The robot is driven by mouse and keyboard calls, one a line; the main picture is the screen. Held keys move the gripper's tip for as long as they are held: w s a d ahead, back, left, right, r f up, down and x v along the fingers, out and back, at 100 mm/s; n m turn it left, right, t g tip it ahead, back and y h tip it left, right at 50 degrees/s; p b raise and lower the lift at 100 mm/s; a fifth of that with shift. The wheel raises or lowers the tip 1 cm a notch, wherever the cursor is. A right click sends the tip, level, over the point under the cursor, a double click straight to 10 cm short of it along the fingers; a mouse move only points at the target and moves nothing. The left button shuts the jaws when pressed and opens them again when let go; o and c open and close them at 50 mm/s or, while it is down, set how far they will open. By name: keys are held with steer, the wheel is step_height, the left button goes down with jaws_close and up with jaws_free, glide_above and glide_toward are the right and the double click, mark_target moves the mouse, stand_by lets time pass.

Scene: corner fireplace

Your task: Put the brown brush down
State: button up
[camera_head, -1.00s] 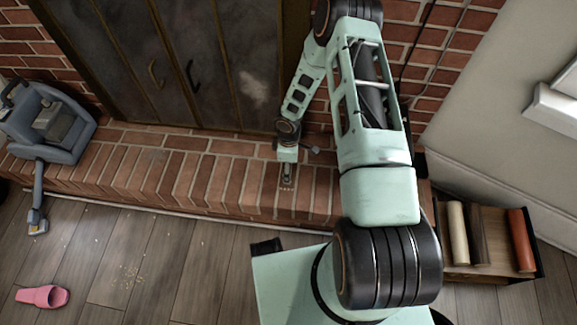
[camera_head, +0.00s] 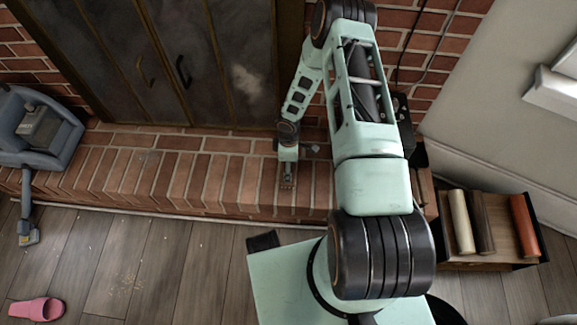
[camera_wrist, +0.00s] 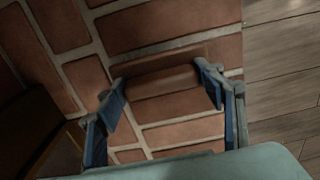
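My gripper (camera_head: 287,183) points down just above the brick hearth, near its front edge. In the wrist view its two blue-padded fingers (camera_wrist: 162,88) stand wide apart on either side of a reddish-brown block, which looks like the brown brush (camera_wrist: 165,80). The block spans from one finger to the other. Its colour is close to the bricks, so its outline is hard to make out, and I cannot tell whether it touches the hearth. In the head view the brush cannot be made out.
The brick hearth (camera_head: 215,185) is clear left of my gripper. A grey-blue vacuum-like machine (camera_head: 38,125) stands at far left. A pink slipper (camera_head: 36,309) and crumbs (camera_head: 125,283) lie on the wood floor. An open box (camera_head: 505,262) with several rolls stands at right.

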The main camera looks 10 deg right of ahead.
steer(key=o, duration=0.3)
steer(key=shift+o, duration=0.2)
step_height(320, 180, up, 12)
steer(key=p, duration=0.4)
steer(key=shift+r, duration=0.15)
